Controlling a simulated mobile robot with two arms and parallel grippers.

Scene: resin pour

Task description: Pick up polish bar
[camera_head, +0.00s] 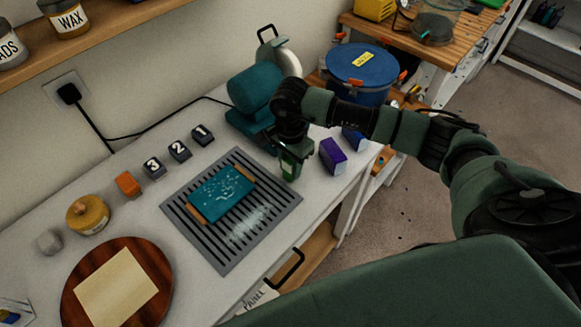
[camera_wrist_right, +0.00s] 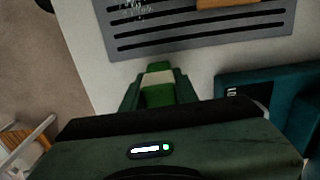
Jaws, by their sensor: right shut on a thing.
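My right gripper (camera_head: 291,158) is low over the white bench, beside the right edge of the grey slotted mat. It is shut on a green polish bar (camera_wrist_right: 158,94) with a pale band, which shows between the fingers in the wrist view. In the head view the fingers hide most of this bar. I cannot tell whether the bar touches the bench. A purple polish bar (camera_head: 332,155) and a blue bar (camera_head: 354,138) stand to the right of the gripper. My left gripper is out of view.
A teal resin board (camera_head: 221,193) with wooden ends lies on the grey slotted mat (camera_head: 240,250). A teal bench polisher (camera_head: 252,92) stands behind the gripper. Numbered blocks, an orange block (camera_head: 128,185), a yellow jar (camera_head: 88,214) and a round wooden board (camera_head: 74,301) are on the left.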

